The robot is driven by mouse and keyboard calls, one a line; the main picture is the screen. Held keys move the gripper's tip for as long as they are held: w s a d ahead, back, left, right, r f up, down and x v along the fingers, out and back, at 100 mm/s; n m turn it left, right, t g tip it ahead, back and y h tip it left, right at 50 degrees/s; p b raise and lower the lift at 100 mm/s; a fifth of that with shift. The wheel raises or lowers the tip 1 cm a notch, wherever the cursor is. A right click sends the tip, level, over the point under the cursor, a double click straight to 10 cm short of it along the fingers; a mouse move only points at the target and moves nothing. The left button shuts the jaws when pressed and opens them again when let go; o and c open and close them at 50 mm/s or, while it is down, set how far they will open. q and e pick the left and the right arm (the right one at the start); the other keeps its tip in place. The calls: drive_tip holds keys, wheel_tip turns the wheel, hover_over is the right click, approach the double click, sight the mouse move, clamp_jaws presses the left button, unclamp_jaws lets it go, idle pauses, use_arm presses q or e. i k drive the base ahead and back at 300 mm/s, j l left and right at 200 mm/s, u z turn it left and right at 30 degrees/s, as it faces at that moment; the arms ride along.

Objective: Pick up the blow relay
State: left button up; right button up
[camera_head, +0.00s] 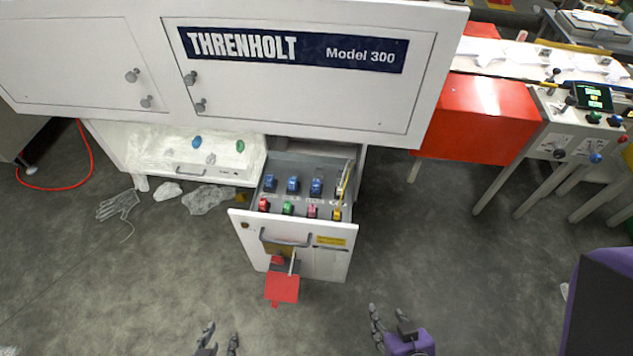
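An open white drawer (245,226) under the cabinet holds two rows of small relays. Small labels lie between the rows but are too small to read, so I cannot tell which is the blow relay. My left gripper (219,342) is open and empty at the bottom edge, well short of the drawer. My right gripper (391,322) is open and empty, in front and right of the drawer.
The white THRENHOLT cabinet (290,90) overhangs the drawer's back. A red tag (282,287) hangs below the drawer handle (286,239). Film scraps (207,198) and a clear glove (118,205) lie on the floor at left. A red machine box (485,115) stands right.

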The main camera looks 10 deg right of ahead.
sight(316, 183)
drive_tip(key=i+l+u, duration=0.45)
drive_tip(key=l+u, duration=0.3)
drive_tip(key=i+l+u, duration=0.2)
drive_tip(key=u, duration=0.15)
drive_tip(key=l, duration=0.1)
